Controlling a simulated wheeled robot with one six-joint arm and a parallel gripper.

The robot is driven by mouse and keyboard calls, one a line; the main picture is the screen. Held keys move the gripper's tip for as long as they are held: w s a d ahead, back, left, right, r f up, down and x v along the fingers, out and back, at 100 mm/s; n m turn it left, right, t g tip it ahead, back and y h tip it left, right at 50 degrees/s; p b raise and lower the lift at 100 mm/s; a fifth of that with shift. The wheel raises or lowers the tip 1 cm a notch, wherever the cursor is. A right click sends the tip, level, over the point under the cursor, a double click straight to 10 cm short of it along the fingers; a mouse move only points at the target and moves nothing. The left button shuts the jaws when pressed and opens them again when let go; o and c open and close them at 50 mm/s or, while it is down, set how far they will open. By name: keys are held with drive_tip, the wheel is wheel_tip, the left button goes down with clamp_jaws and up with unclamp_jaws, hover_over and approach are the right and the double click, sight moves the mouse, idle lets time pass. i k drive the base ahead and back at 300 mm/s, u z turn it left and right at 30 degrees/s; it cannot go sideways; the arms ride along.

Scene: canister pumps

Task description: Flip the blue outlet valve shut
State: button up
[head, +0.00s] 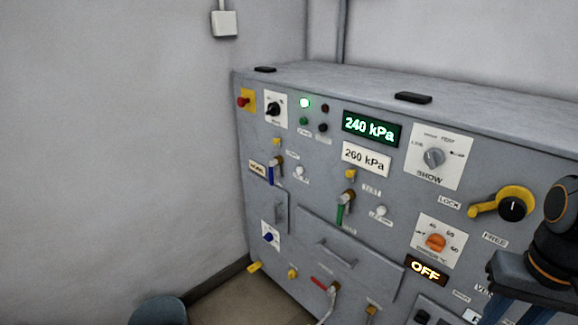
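A valve with a blue lever handle (271,174) is on the left part of the grey panel, under a small yellow fitting. The blue lever hangs straight down from its brass body, beside a small label plate. Part of my gripper (518,300) shows at the lower right edge, dark grey below a black and orange arm joint. It is far to the right of the blue valve and apart from it. Its fingertips are cut off by the frame, and I cannot tell whether it is open. Nothing blocks the view of the blue lever.
The grey cabinet (345,230) also carries a green-handled valve (342,210), a red-handled valve (321,284), a blue knob (269,237) and a yellow lock lever (508,203). A display (371,128) reads 240 kPa. A blue rounded object (158,311) stands at the bottom left.

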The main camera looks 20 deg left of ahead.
sight(273, 161)
drive_tip(key=u, duration=0.7)
drive_tip(key=k, duration=0.3)
drive_tip(key=u, duration=0.55)
drive_tip(key=i, duration=0.35)
drive_tip(key=u, duration=0.05)
drive_tip(key=k, duration=0.7)
drive_tip(key=u, duration=0.25)
drive_tip(key=i, duration=1.3)
drive_tip(key=z, duration=0.35)
